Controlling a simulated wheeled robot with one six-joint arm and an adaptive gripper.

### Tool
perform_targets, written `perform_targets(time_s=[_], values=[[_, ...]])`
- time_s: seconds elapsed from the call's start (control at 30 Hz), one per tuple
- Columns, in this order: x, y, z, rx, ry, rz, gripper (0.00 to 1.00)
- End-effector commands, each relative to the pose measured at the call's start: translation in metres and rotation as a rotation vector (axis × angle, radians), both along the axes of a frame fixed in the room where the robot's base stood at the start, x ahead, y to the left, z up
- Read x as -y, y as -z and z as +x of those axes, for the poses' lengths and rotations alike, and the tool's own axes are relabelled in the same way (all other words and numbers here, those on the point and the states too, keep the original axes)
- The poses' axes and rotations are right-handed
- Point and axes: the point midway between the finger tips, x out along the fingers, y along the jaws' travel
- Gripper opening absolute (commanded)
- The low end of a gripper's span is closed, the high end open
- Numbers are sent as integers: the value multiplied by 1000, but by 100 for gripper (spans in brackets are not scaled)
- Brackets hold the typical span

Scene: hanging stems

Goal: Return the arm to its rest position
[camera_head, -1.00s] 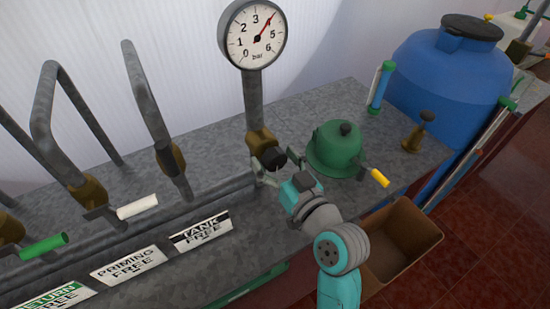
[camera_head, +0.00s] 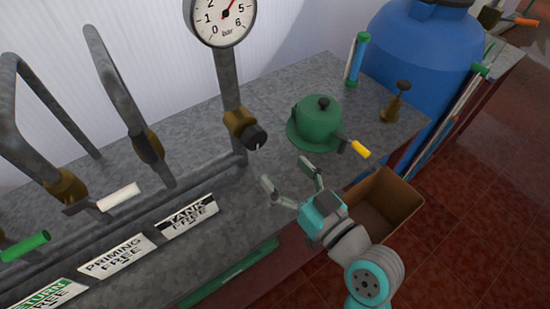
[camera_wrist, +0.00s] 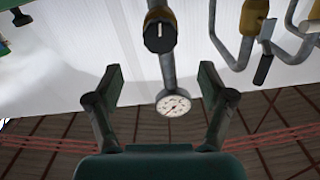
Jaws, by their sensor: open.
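My gripper (camera_head: 290,182) is open and empty. In the head view it is in front of the grey bench, with its two fingers spread and pointing up and to the left. It is apart from the black knob (camera_head: 255,137) on the brass valve (camera_head: 237,120) below the pressure gauge (camera_head: 220,18). In the wrist view, both fingers of my gripper (camera_wrist: 158,82) stand apart with nothing between them touching. The black knob (camera_wrist: 159,36) and the gauge (camera_wrist: 173,103) show beyond them, upside down.
A green domed pump (camera_head: 318,122) with a yellow-tipped lever stands on the bench (camera_head: 290,70) behind my gripper. A brown open box (camera_head: 400,195) is on the right, close to my arm. Pipes with white (camera_head: 119,196) and green (camera_head: 25,246) handles are on the left.

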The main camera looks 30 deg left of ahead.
Motion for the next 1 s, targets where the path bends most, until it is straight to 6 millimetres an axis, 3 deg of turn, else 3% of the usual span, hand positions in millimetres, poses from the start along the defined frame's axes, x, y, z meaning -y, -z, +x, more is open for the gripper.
perform_targets(time_s=[0.73, 0.87, 1.0], values=[[9, 4, -2, -8, 11, -2, 81], [28, 25, 1, -47, 86, -6, 81], [67, 65, 2, -112, 235, -17, 81]])
